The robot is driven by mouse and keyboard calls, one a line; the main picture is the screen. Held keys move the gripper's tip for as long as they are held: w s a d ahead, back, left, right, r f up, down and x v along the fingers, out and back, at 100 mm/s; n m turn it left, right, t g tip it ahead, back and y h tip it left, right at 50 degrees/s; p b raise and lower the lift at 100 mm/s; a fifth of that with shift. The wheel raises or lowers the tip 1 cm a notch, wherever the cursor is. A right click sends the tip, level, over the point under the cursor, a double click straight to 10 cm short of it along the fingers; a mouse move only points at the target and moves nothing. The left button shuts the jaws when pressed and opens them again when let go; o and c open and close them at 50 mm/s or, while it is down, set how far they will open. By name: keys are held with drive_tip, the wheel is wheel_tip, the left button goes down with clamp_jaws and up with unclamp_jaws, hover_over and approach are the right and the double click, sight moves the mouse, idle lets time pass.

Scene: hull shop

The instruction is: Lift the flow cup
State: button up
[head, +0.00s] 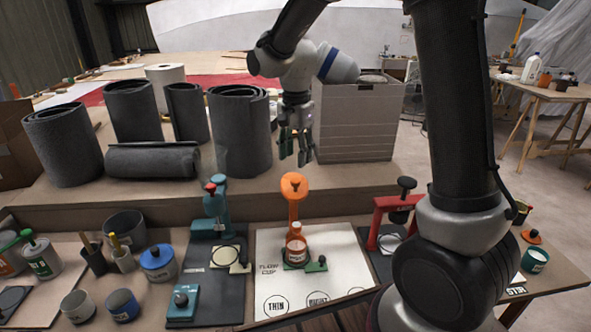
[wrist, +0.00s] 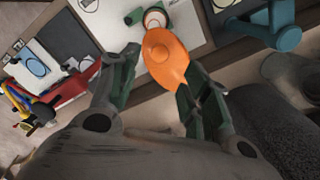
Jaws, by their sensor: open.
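An orange-topped piece (head: 294,188), which I take to be the flow cup, stands upright on a white sheet printed "FLOW CUP" (head: 335,240). Below its top is a small orange jar with a pale label (head: 296,248), by a green base (head: 316,266). I cannot tell how these parts join. My gripper (head: 296,150) is open and empty, above and slightly behind the orange top, clear of it. In the wrist view the orange top (wrist: 166,58) shows beyond and between the open fingers (wrist: 158,78), partly covering the jar.
A teal stand (head: 216,208) is left of the sheet, and a red stand (head: 392,212) is right. Several tins and pots, including a blue-lidded one (head: 158,262), fill the left. Grey rolls (head: 240,130) and a grey bin (head: 355,120) stand on the raised bench behind.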

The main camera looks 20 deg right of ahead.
wheel_tip(320, 180, up, 5)
drive_tip(key=shift+f, duration=0.15)
drive_tip(key=s+d+r+n+t, duration=0.2)
drive_tip(key=s+d+n, duration=0.3)
drive_tip(key=s, duration=0.7)
drive_tip(key=s+d+r+n+t, duration=0.2)
drive_tip(key=s+d+r+n, duration=0.3)
drive_tip(key=s+d, duration=0.4)
drive_tip(key=s+n, duration=0.1)
drive_tip(key=s, duration=0.3)
drive_tip(key=shift+s+d, duration=0.2)
drive_tip(key=shift+d, duration=0.2)
